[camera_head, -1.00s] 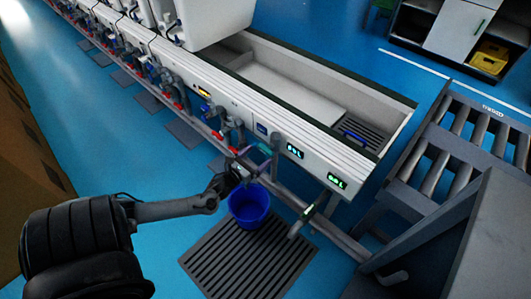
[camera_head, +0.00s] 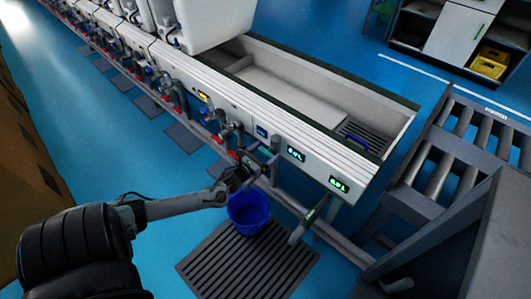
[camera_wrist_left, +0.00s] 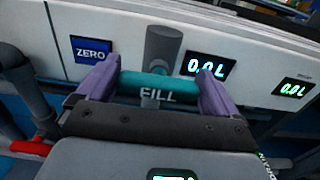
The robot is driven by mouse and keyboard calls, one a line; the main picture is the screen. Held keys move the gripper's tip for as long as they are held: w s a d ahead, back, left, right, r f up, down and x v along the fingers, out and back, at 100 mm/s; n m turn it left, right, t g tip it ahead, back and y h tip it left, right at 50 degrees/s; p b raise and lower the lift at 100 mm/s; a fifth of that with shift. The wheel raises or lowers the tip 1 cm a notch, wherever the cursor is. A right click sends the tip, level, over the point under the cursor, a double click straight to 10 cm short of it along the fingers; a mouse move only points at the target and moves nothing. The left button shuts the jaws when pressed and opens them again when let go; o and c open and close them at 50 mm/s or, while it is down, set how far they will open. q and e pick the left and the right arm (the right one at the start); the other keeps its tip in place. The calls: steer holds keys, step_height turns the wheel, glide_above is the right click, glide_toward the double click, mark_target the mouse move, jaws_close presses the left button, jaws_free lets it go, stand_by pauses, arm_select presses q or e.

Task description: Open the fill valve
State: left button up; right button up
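The fill valve's teal handle, labelled FILL (camera_wrist_left: 158,89), lies crosswise in the left wrist view below a grey cylindrical fitting (camera_wrist_left: 163,45) on the white panel. My left gripper (camera_wrist_left: 155,88) has its two purple fingers wide apart, one at each end of the handle. I cannot tell whether they touch it. In the head view my left gripper (camera_head: 257,165) is at the front of the trough, above the blue bucket; the handle is mostly hidden there. My right gripper is not in view.
A blue bucket (camera_head: 248,212) stands over a dark floor grate (camera_head: 250,262). A second valve handle (camera_head: 309,217) slants down to the right. Two displays (camera_wrist_left: 207,67) (camera_wrist_left: 293,90) read 0.0 L. A blue ZERO button (camera_wrist_left: 90,50) is left of the handle.

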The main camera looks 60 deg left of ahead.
arm_select(q)
steer(key=shift+c, duration=0.5)
steer(key=shift+r+n+p, duration=0.15)
steer(key=shift+n+p, duration=0.25)
steer(key=shift+p, duration=0.1)
steer(key=n+p, duration=0.2)
steer(key=shift+n, duration=0.4)
steer(key=shift+a+n+p, duration=0.1)
steer(key=shift+n+p, duration=0.75)
steer(key=shift+n, duration=0.25)
steer(key=shift+n+p, duration=0.45)
steer(key=shift+n, duration=0.85)
steer(key=shift+f, duration=0.2)
steer(key=o, duration=0.7)
